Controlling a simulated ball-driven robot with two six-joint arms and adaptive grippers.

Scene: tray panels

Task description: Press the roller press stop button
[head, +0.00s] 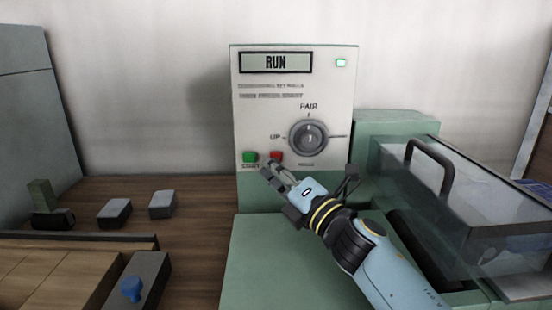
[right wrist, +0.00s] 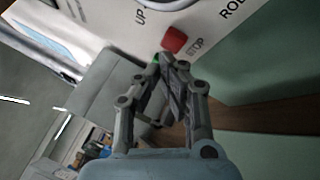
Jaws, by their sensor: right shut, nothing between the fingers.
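The control panel (head: 245,120) stands upright, and its display (head: 275,62) reads RUN. The red stop button (head: 277,155) sits low on the panel, right of the green start button (head: 250,157). My right gripper (head: 270,171) is shut and empty, with its fingertips just below the red button in the head view. In the right wrist view the red button (right wrist: 174,39) shows beside the STOP label, just beyond the closed fingertips (right wrist: 168,62). I cannot tell whether they touch the panel. A bit of green shows by the tips. My left gripper is not in view.
A rotary knob (head: 308,137) sits above the buttons, and a small green lamp (head: 341,63) is at the upper right. A clear cover with a black handle (head: 430,160) stands to the right. Grey blocks (head: 115,212) lie on the wooden table at left.

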